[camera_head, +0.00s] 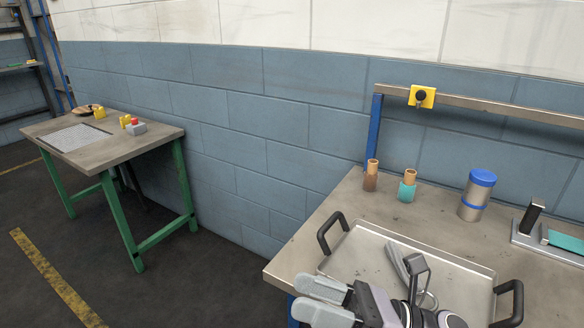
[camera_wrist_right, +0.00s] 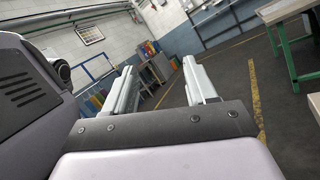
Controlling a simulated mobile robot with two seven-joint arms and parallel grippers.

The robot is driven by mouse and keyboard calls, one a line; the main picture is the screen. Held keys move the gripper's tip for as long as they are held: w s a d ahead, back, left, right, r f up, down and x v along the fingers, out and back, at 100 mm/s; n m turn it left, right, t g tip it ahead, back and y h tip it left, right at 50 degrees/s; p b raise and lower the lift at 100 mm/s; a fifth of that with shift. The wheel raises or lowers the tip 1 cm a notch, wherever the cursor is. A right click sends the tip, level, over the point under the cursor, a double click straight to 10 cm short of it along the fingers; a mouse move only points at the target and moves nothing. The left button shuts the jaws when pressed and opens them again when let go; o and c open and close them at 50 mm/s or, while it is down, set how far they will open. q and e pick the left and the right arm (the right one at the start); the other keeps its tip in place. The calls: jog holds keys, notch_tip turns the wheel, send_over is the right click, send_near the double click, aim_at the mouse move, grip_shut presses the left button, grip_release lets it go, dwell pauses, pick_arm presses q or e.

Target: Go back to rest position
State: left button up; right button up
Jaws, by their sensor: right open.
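My right gripper (camera_head: 322,301) is at the bottom of the head view, in front of the near edge of the workbench and the left part of the metal tray. It points left. Its two fingers are apart with nothing between them. In the right wrist view the gripper (camera_wrist_right: 165,88) is also open and empty, with the room's floor and far wall beyond it. My left gripper is in neither view.
The workbench (camera_head: 312,234) holds a metal tray (camera_head: 450,262) with black handles, two small bottles (camera_head: 371,176) (camera_head: 407,188) and a blue-lidded canister (camera_head: 477,195). A green-legged table (camera_head: 145,142) stands at left. Floor between is clear.

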jog(key=w+d+f+m+t+h, duration=0.2)
jog(key=d+f+m+t+h, duration=0.45)
jog(key=m, duration=0.95)
jog(key=w+d+f+m+t+h, duration=0.1)
jog(key=d+f+m+t+h, duration=0.55)
jog(key=m, duration=0.95)
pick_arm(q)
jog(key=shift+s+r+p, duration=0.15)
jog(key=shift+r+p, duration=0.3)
pick_arm(e)
jog(key=s+d+f+m+g+h, duration=0.2)
jog(key=s+f+m, duration=0.3)
jog(key=f, duration=0.3)
jog(key=s+d+f+m+g+h, duration=0.2)
jog(key=s+f+m+g+h, duration=0.1)
jog(key=s+f+m, duration=0.3)
notch_tip(320, 180, down, 2)
jog(key=shift+s+d+f+m+g+h, duration=0.15)
jog(key=shift+s+m+g+h, duration=0.2)
jog(key=shift+m+g, duration=0.5)
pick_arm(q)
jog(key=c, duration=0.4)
pick_arm(e)
jog(key=shift+w, duration=0.1)
jog(key=shift+c, duration=1.3)
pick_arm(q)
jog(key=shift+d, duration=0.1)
pick_arm(e)
jog(key=shift+d, duration=0.1)
